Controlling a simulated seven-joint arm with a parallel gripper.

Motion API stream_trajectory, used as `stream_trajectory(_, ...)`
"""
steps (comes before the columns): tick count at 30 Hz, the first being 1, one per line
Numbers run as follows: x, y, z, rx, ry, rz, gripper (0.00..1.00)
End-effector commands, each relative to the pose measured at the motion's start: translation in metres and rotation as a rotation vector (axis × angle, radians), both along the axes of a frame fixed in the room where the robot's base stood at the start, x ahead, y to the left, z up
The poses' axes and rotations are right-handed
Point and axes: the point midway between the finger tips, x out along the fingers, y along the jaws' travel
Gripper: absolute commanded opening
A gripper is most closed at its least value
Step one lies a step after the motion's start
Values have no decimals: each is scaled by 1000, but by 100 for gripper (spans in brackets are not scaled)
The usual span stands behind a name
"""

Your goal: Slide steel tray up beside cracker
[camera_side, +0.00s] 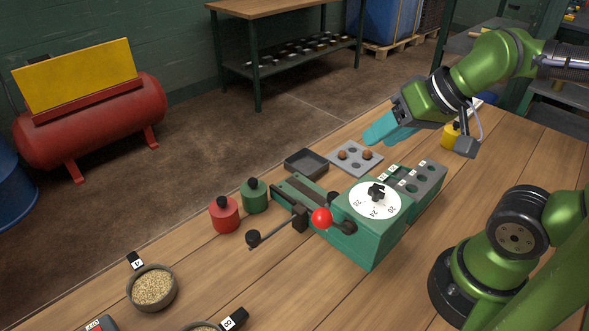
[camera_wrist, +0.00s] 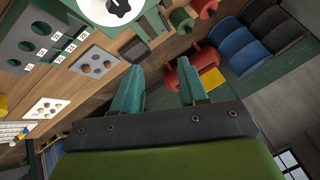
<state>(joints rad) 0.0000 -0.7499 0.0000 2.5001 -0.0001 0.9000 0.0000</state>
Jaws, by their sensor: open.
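A small dark grey shallow tray (camera_side: 306,163), which looks like the steel tray, lies empty on the wooden bench beside the green machine. It also shows in the wrist view (camera_wrist: 136,49). The green machine (camera_side: 372,240), likely the cracker, has a white dial, a black star knob and a red-balled lever. A light grey plate with holes (camera_side: 365,167) holds two brown nuts; I cannot rule it out as the steel tray. My gripper (camera_side: 385,132) is open and empty, raised above the bench beyond the machine. Its teal fingers (camera_wrist: 155,80) stand apart in the wrist view.
A red pot (camera_side: 224,215) and a green pot (camera_side: 254,196) stand left of the machine. A grain bowl (camera_side: 152,287) is nearer the front left. A grey block with holes (camera_side: 425,182) adjoins the machine.

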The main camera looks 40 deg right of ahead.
Motion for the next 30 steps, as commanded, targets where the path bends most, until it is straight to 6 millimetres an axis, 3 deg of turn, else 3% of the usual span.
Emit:
stream_trajectory(1,0,0,0,0,0,0,43)
stream_trajectory(6,3,-1,-10,0,45,-3,16)
stream_trajectory(9,16,-3,-20,-2,109,-8,1)
stream_trajectory(20,123,-24,-55,-85,369,54,0)
stream_trajectory(30,224,-54,-134,-199,569,202,0)
